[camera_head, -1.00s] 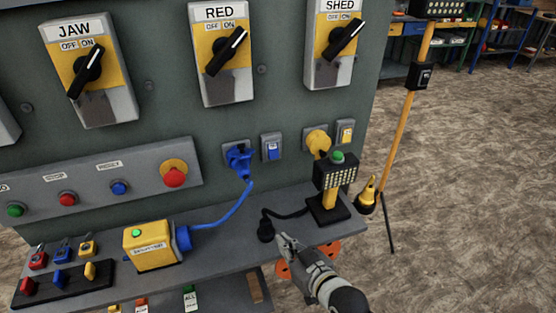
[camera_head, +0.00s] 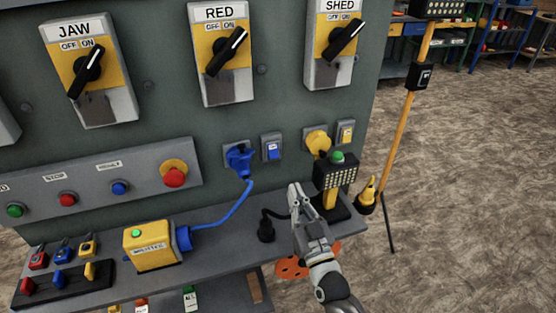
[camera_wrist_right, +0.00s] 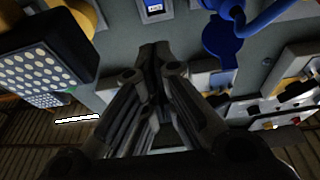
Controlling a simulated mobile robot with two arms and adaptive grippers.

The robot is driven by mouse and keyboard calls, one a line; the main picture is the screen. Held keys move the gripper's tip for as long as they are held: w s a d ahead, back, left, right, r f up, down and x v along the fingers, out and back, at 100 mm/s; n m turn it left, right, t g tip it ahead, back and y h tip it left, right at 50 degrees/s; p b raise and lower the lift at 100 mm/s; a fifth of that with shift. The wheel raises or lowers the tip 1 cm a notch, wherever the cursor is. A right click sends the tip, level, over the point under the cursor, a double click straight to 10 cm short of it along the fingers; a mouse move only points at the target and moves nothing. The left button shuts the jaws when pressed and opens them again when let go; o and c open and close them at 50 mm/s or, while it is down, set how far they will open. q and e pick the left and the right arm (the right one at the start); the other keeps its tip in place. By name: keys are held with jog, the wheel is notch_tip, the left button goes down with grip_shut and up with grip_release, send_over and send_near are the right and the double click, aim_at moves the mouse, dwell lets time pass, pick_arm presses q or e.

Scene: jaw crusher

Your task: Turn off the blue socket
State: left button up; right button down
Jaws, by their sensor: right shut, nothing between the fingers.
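The blue socket (camera_head: 238,156) is on the grey panel with a blue plug and cable in it; the plug also shows in the right wrist view (camera_wrist_right: 222,40). Right of it is a grey switch box with a blue rocker switch (camera_head: 272,151), which shows at the top of the wrist view (camera_wrist_right: 153,8). My right gripper (camera_head: 295,188) is shut and empty, pointing up above the shelf, below and slightly right of the blue switch and apart from it. The left gripper is not in view.
A yellow box (camera_head: 150,245) joins the blue cable on the shelf. A black lamp (camera_head: 335,176) with a green button stands close right of my gripper. A yellow socket (camera_head: 317,141) and its switch (camera_head: 345,132) are further right. A black plug (camera_head: 265,231) lies left of my gripper.

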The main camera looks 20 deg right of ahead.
jog(key=p, duration=0.2)
send_near(272, 146)
notch_tip(272, 146, up, 4)
jog(key=shift+w+a+f+b, duration=0.1)
jog(key=shift+w+f, duration=0.25)
jog(key=shift+w, duration=0.4)
jog(key=shift+w+d+f+b, duration=0.15)
jog(key=shift+w+f, duration=0.25)
jog(key=shift+w, duration=0.4)
jog(key=shift+w+a+f+b, duration=0.15)
jog(key=shift+w+f, duration=0.2)
jog(key=shift+w, duration=0.4)
jog(key=b, duration=0.2)
jog(key=f+b, duration=0.1)
jog(key=b, duration=0.1)
jog(key=shift+w+f+t, duration=0.1)
jog(key=shift+w+t, duration=0.15)
jog(key=shift+t, duration=0.15)
jog(key=shift+r, duration=0.3)
jog(key=shift+s+p, duration=0.1)
jog(key=shift+p, duration=0.2)
